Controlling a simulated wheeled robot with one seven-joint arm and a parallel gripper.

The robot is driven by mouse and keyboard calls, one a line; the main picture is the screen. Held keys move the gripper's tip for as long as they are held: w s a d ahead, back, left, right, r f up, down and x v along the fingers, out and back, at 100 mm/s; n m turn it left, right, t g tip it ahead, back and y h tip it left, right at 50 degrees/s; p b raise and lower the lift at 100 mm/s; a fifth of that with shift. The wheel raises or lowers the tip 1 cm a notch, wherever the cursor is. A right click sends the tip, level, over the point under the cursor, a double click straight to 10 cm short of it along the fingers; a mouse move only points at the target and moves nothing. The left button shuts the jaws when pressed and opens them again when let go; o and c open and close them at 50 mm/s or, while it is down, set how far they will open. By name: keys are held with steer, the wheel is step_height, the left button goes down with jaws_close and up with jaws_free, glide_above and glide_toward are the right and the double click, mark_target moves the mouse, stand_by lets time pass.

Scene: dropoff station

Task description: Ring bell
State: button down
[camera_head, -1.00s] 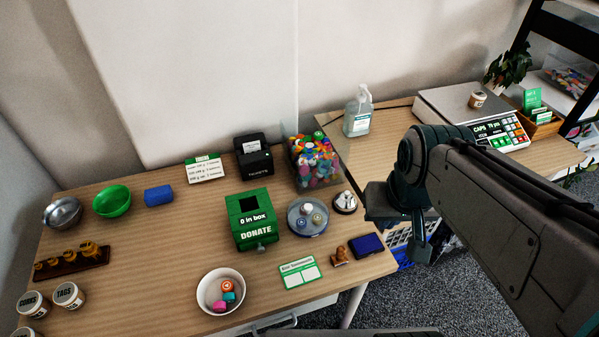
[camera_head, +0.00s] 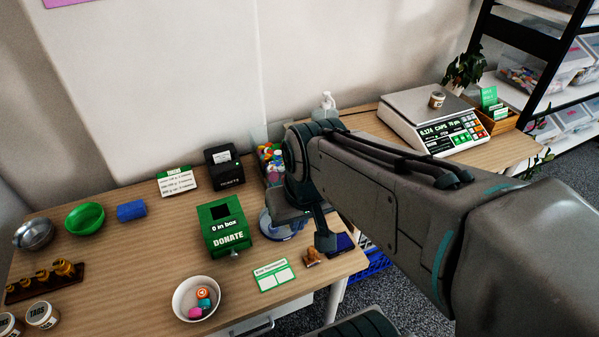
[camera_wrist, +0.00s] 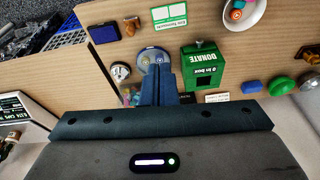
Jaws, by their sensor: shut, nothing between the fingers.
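The bell, a small silver dome on a dark base, shows in the wrist view (camera_wrist: 120,72), left of my fingers. In the head view my arm hides it. My gripper (camera_head: 325,240) is shut and empty. It hangs with its fingers down above the right end of the wooden table. In the wrist view my closed fingers (camera_wrist: 158,85) overlap the lower edge of a round blue-grey dish (camera_wrist: 153,54), beside the bell. I cannot tell my exact height above the table.
A green donate box (camera_head: 224,228) stands left of the dish. A stamp (camera_head: 312,257), a dark blue pad (camera_head: 341,243) and a green-white card (camera_head: 273,275) lie at the front. A white bowl (camera_head: 197,298) is front left. Behind my arm are a bin of colourful caps (camera_head: 268,160) and a scale (camera_head: 429,122).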

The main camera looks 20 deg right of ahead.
steer(key=w+f+m+t+y+p, duration=0.25)
steer(key=w+m+y, duration=0.25)
steer(key=w+m, duration=0.7)
steer(key=w+d+f+m+t+h, duration=0.1)
steer(key=w+d+f+m, duration=0.4)
steer(key=d, duration=0.3)
steer(key=w+d+f+m+t+h, duration=0.2)
steer(key=w+d+f+m, duration=0.3)
steer(key=w+d+m, duration=0.2)
steer(key=shift+d+f, duration=0.4)
steer(key=shift+d, duration=0.35)
steer(key=shift+w+t, duration=0.1)
steer(key=shift+t, duration=0.15)
step_height(320, 180, down, 8)
steer(key=b, duration=0.5)
steer(key=shift+r+b, duration=0.15)
steer(key=shift+b, duration=0.25)
steer(key=shift+f+b, duration=0.55)
steer(key=shift+b, duration=0.2)
steer(key=shift+f, duration=0.2)
